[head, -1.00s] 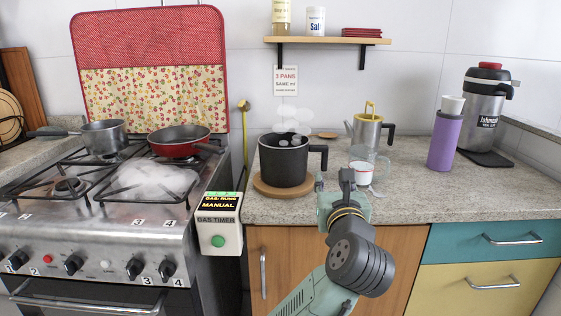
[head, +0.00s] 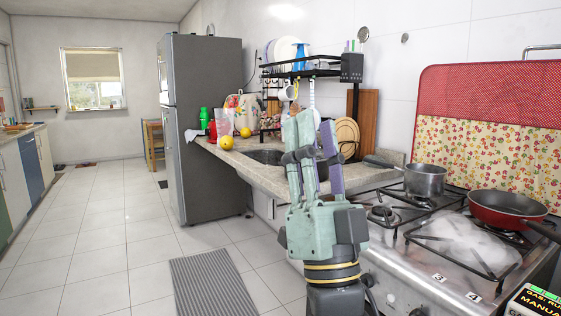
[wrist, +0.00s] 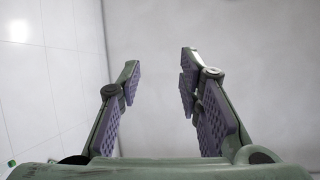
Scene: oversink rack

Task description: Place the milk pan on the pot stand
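The dark steaming milk pan and the round wooden pot stand under it are outside both current views. One second ago, the head view showed the pan resting upright on that stand, on the counter right of the stove. My gripper (head: 311,126) now points upward in front of the stove's left end. The wrist view shows its fingers (wrist: 161,72) spread wide with nothing between them.
A grey saucepan (head: 425,181) and a red frying pan (head: 505,208) stand on the stove's back burners. White foam (head: 465,243) covers a front burner. The sink counter (head: 258,172) and fridge (head: 205,120) lie beyond. The tiled floor at left is open.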

